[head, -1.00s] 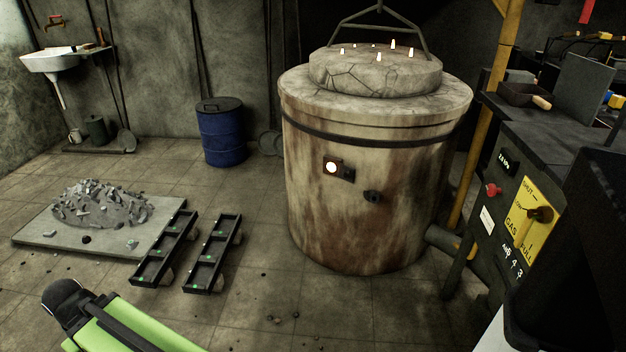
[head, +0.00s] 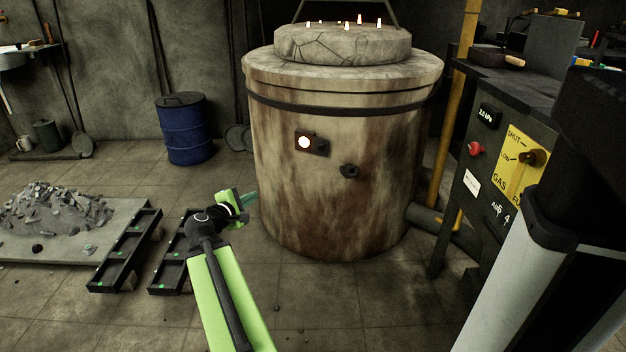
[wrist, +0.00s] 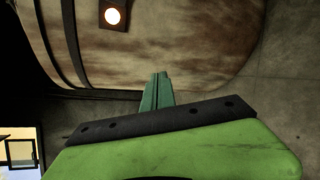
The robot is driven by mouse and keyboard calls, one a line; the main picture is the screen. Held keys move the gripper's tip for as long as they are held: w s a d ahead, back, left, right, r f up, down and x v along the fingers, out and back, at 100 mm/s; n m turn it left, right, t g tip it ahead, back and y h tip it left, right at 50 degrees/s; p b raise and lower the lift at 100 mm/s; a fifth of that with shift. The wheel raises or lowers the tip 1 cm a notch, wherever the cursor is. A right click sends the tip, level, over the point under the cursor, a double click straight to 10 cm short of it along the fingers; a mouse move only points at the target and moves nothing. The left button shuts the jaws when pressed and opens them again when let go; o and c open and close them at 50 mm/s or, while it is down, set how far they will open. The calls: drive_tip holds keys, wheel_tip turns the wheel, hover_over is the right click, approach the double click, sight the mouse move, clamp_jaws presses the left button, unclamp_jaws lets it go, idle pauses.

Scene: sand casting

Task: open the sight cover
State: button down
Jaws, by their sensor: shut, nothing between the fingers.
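The furnace (head: 330,190) is a large, rust-stained drum at the centre of the head view. On its front is a small glowing sight hole (head: 304,142) with a dark cover piece (head: 322,147) just right of it. The glowing hole also shows at the top of the wrist view (wrist: 112,16). My gripper (head: 250,197) is in front of the furnace's lower left side, below and left of the sight hole and apart from it. In the wrist view its green fingers (wrist: 156,92) are together and empty, pointing toward the furnace.
A dark knob (head: 349,171) sits lower right on the furnace. A control cabinet (head: 480,150) with a yellow gas panel (head: 518,165) stands at right. A blue barrel (head: 183,130), black moulds (head: 125,250) and a rubble pile (head: 50,208) lie left. Small flames rise from the lid (head: 340,45).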

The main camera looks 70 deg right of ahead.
sight(319, 147)
drive_tip(key=s+d+r+n+h, duration=0.1)
drive_tip(key=s+d+r+n, duration=0.1)
drive_tip(key=s+d, duration=0.4)
drive_tip(key=s+d+r+n+h+p, duration=0.1)
drive_tip(key=s+d+r+n+h, duration=0.1)
drive_tip(key=s+d, duration=0.5)
drive_tip(key=d+r+n, duration=0.1)
drive_tip(key=d+r, duration=0.1)
drive_tip(key=d, duration=0.4)
drive_tip(key=shift+s+d+r+g+h, duration=0.3)
drive_tip(key=shift+d+r+g, duration=0.05)
drive_tip(key=shift+d+g, duration=0.05)
